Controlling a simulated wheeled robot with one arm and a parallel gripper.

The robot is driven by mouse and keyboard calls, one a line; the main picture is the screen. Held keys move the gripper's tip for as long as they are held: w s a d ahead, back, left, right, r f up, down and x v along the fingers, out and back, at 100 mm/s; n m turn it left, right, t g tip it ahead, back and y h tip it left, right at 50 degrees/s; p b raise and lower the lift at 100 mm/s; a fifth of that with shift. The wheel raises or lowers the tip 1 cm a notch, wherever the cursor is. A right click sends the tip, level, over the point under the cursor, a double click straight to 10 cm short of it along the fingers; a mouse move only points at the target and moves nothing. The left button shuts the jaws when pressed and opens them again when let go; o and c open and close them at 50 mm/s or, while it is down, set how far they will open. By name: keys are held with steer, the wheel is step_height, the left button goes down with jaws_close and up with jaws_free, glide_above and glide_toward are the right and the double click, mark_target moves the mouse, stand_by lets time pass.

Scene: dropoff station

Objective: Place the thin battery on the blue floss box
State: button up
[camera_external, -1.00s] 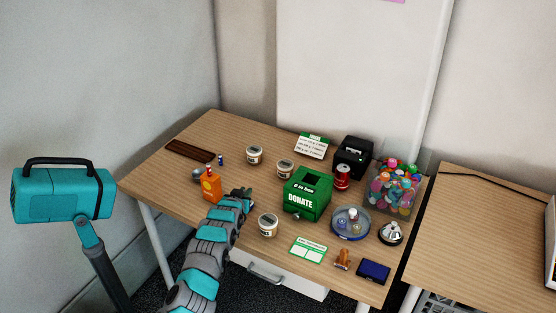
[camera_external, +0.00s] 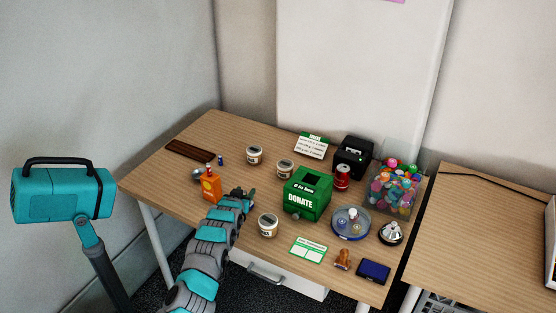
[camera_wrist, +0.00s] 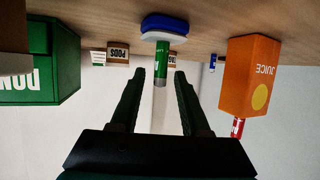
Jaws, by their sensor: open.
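In the wrist view, which is upside down, a flat rounded blue and white floss box (camera_wrist: 164,22) sits on the table. A thin green battery (camera_wrist: 160,62) with a greyish end appears upright against the box's white face, as if standing on it; exact contact is hard to tell. My gripper (camera_wrist: 159,74) is open, with one dark finger on each side of the battery and visible gaps to both. In the external view my gripper (camera_external: 243,196) is low over the table between the juice carton and donation box; the floss box and thin battery cannot be made out there.
An orange juice carton (camera_external: 210,187) stands close left of my gripper, and a green donation box (camera_external: 307,195) stands to the right. White pods cups (camera_external: 268,225) stand nearby. A small blue battery (camera_external: 220,160) stands behind the carton. The table's left front (camera_external: 155,185) is clear.

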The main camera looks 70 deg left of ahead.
steer(key=v, duration=1.2)
steer(key=shift+f, duration=0.1)
steer(key=s+d+f+m+g+h+p, duration=0.15)
steer(key=d+f+m+h+p, duration=0.35)
steer(key=d+f+h+p, duration=0.5)
steer(key=s+d+f+m+g+h+p, duration=0.2)
steer(key=s+d+f+m+g, duration=0.4)
steer(key=s+d+f, duration=0.3)
steer(key=s+d+m, duration=0.1)
steer(key=s+d, duration=0.3)
steer(key=s, duration=0.1)
steer(key=shift+d+f+m+p, duration=0.25)
steer(key=shift+m+p, duration=0.05)
steer(key=shift+f, duration=0.1)
